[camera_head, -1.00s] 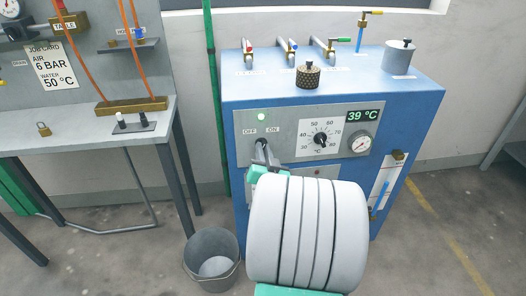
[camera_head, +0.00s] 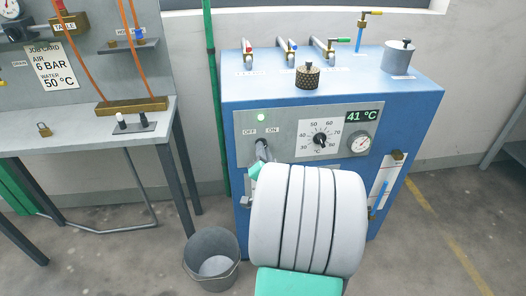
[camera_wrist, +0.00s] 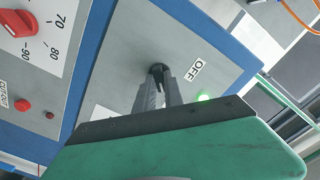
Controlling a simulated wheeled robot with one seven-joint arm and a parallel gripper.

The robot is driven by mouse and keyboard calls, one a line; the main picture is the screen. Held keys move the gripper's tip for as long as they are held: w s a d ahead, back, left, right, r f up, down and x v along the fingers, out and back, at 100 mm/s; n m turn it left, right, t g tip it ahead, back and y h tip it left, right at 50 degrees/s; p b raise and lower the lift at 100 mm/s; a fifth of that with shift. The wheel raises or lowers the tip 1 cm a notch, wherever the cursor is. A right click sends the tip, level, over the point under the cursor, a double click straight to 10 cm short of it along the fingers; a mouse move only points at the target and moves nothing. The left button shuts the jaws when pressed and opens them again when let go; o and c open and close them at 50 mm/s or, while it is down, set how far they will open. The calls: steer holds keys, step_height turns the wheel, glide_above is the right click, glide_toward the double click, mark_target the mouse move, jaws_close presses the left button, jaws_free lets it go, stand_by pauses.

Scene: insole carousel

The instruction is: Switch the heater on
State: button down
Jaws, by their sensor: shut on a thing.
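The heater is a blue cabinet (camera_head: 235,130) with a grey front panel (camera_head: 280,119). Its switch sits below the OFF and ON labels, and my gripper (camera_head: 262,150) hides most of it in the head view. In the wrist view my gripper (camera_wrist: 158,90) is shut on the black switch knob (camera_wrist: 158,72), near the OFF label (camera_wrist: 196,69). Which way the switch points is hard to tell. A green lamp (camera_head: 261,117) is lit above the labels; it also shows in the wrist view (camera_wrist: 204,97). The display (camera_head: 362,116) reads 41 °C.
A temperature dial (camera_head: 320,138) and a round gauge (camera_head: 360,143) sit right of the switch. A job card (camera_head: 53,66) reads air 6 bar, water 50 °C. A bucket (camera_head: 212,262) stands on the floor left of the heater. A bench (camera_head: 80,133) stands further left.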

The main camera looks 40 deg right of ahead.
steer(key=shift+f, duration=0.15)
steer(key=c, duration=1.4)
jaws_free()
steer(key=shift+c, duration=0.2)
steer(key=b+v, duration=0.1)
steer(key=v, duration=0.6)
steer(key=shift+s+a+b, duration=0.25)
steer(key=shift+s+b, duration=0.1)
steer(key=shift+b, duration=0.05)
